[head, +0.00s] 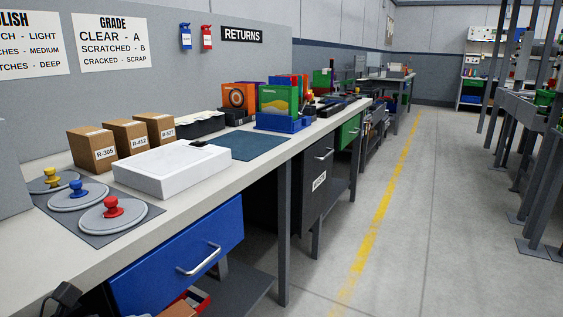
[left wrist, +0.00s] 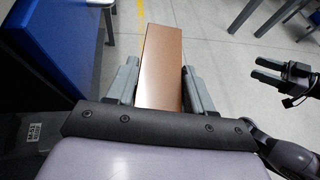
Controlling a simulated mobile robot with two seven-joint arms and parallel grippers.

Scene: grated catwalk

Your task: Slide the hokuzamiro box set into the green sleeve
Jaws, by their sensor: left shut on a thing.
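In the left wrist view my left gripper (left wrist: 160,88) is shut on a plain brown, slab-like box (left wrist: 160,62). The box points away from the wrist, over the floor. No title shows on it, so I cannot tell whether it is the hokuzamiro box set. My right gripper (left wrist: 266,72) is at the right of that view, empty, its two fingers a little apart. In the head view a green case (head: 279,101) with a yellow picture stands upright in a blue holder (head: 283,124) on the bench. It may be the green sleeve; its opening is not clear.
An orange case (head: 238,97) with a round target stands left of the green one. A blue-grey mat (head: 240,146) lies clear before them. A white box (head: 172,165), cartons (head: 91,149) and knobbed discs (head: 112,213) occupy the nearer bench. A blue drawer (head: 178,258) juts below.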

